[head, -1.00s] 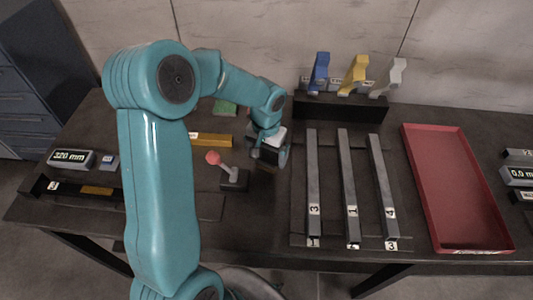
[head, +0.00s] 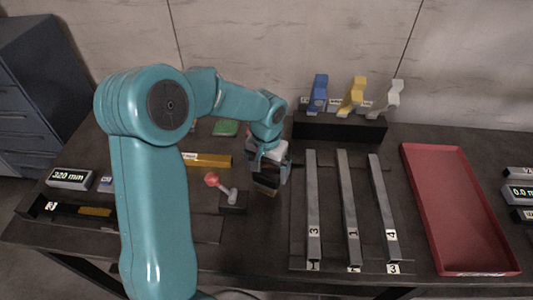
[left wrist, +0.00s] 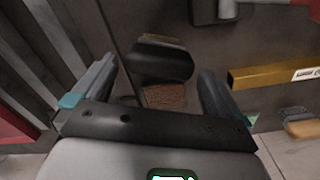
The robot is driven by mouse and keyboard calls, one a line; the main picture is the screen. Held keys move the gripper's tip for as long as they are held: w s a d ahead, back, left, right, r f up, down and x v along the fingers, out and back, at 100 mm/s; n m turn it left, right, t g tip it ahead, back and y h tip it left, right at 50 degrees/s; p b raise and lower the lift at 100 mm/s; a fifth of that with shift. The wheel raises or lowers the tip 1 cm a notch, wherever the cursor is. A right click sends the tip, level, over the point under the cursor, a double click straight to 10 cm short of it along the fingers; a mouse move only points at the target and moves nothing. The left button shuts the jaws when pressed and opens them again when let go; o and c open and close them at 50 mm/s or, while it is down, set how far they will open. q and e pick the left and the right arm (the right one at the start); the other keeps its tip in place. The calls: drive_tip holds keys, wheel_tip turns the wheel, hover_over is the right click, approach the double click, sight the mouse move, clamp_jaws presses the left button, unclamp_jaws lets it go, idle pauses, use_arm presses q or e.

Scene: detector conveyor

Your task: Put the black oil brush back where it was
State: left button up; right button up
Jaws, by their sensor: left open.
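The black oil brush (left wrist: 160,60) is a dark block with a reddish-brown patch beside it in the left wrist view. It lies between my left gripper's two spread fingers, with gaps visible on both sides. In the head view the brush (head: 266,188) shows as a small dark shape on the table, partly hidden by the gripper. My left gripper (head: 270,172) is open just above it; its fingers also show in the left wrist view (left wrist: 157,78). I cannot tell how high the fingers are over the table. My right gripper is not in view.
A red-knobbed lever (head: 233,201) stands close left of the gripper. A yellow bar (head: 207,160) and a green pad (head: 226,127) lie behind it. Several grey rails (head: 313,205) are to the right, then a red tray (head: 450,205). A black rack (head: 340,128) holds coloured handles.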

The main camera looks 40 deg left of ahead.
use_arm(q)
wheel_tip(320, 180, up, 7)
drive_tip(key=shift+r, duration=0.8)
